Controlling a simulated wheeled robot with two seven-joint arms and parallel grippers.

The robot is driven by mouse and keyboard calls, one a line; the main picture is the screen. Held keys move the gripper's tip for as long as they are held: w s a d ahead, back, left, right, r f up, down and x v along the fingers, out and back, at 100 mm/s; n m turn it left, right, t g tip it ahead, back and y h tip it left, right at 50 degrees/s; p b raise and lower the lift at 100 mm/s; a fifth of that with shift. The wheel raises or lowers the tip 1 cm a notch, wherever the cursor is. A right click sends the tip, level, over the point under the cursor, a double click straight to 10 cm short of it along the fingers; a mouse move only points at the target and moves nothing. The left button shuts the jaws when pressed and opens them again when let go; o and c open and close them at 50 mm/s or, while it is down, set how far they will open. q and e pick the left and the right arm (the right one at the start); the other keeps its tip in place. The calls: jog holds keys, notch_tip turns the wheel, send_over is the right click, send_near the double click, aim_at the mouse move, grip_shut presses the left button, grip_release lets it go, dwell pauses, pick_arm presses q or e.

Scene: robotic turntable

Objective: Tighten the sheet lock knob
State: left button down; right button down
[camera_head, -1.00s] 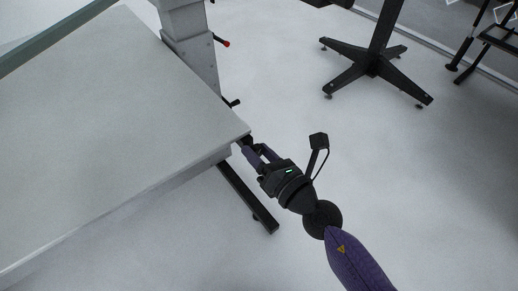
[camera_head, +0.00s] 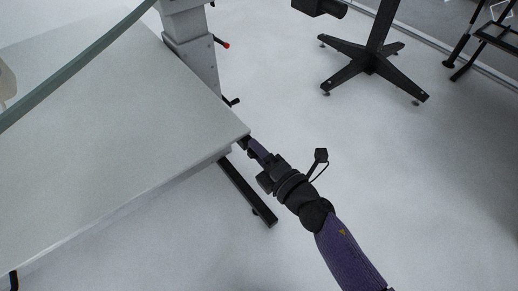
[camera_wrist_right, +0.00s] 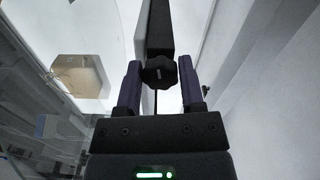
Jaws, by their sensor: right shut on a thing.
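The sheet lock knob (camera_wrist_right: 158,72) is black and lobed. In the right wrist view it sits between the two purple fingers of my right gripper, at the end of a dark bar (camera_wrist_right: 160,30). My right gripper (camera_wrist_right: 160,82) is shut on it. In the head view my right gripper (camera_head: 250,147) reaches the near right corner of the grey tabletop (camera_head: 120,130) from the lower right. There the knob is mostly hidden by the fingers and the table corner. My left gripper is not in view.
A grey column (camera_head: 190,45) with a red-tipped lever (camera_head: 222,43) stands behind the table. A black leg (camera_head: 248,192) lies below the corner. A black star-shaped base (camera_head: 375,65) stands at the back. The floor right of my arm is clear.

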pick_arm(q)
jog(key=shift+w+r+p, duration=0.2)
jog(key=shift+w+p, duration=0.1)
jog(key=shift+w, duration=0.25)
pick_arm(e)
jog(key=shift+f+m, duration=0.1)
jog(key=shift+m, duration=0.9)
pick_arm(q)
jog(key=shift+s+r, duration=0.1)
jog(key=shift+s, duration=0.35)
pick_arm(e)
jog(key=shift+c, duration=1.2)
grip_release()
pick_arm(q)
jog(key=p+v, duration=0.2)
jog(key=p, duration=0.1)
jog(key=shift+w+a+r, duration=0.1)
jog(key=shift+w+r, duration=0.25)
pick_arm(e)
jog(key=v, duration=1)
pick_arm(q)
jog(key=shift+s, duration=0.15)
